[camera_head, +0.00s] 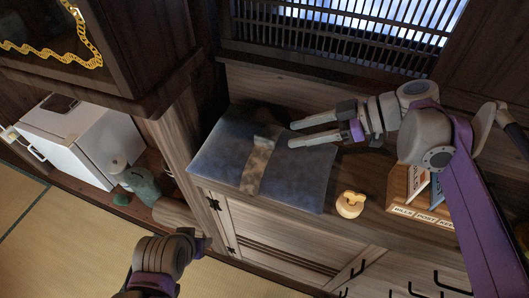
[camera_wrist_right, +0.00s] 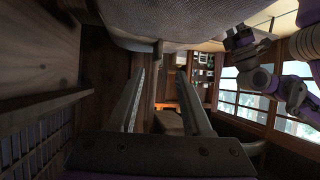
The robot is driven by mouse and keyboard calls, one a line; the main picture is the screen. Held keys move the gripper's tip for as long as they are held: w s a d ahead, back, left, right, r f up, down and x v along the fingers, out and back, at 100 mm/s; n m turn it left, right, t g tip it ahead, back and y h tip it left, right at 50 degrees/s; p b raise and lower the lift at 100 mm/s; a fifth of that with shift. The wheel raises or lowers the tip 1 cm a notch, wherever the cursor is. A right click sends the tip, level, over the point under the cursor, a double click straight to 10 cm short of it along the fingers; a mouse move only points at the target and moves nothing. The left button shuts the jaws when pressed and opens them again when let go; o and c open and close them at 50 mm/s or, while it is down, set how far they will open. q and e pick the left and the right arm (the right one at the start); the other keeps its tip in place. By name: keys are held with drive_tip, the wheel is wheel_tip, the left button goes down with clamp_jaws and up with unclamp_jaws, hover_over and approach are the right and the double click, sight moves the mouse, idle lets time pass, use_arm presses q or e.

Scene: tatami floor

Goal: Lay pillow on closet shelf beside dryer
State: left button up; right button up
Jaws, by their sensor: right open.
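The blue-grey pillow (camera_head: 303,178) with a mottled brown band lies flat on the wooden cabinet top. In the right wrist view a large pale grey surface at the top, likely the pillow (camera_wrist_right: 190,18), is close to the fingers. My right gripper (camera_head: 291,134) is open over the pillow's far part; I cannot tell if it touches. Its fingers are spread and empty in the wrist view (camera_wrist_right: 160,80). My left gripper (camera_head: 205,243) is low, left of the cabinet; its jaws are unclear. A grey-green object, possibly the dryer (camera_head: 138,183), sits on the low shelf (camera_head: 160,166) at left.
A white box with a handle (camera_head: 85,135) fills much of the low shelf. A yellow ring-shaped item (camera_head: 350,204) and a wooden letter rack (camera_head: 404,211) stand right of the pillow. A slatted window (camera_head: 340,35) is behind. Tatami floor (camera_head: 60,245) is clear at lower left.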

sight(268, 138)
drive_tip(key=shift+a+f, duration=0.25)
drive_tip(key=shift+a, duration=0.3)
drive_tip(key=x, duration=0.5)
drive_tip(key=shift+w+a+f, duration=0.1)
drive_tip(key=shift+w+a, duration=0.2)
drive_tip(key=shift+w, duration=0.05)
clamp_jaws()
idle(0.7)
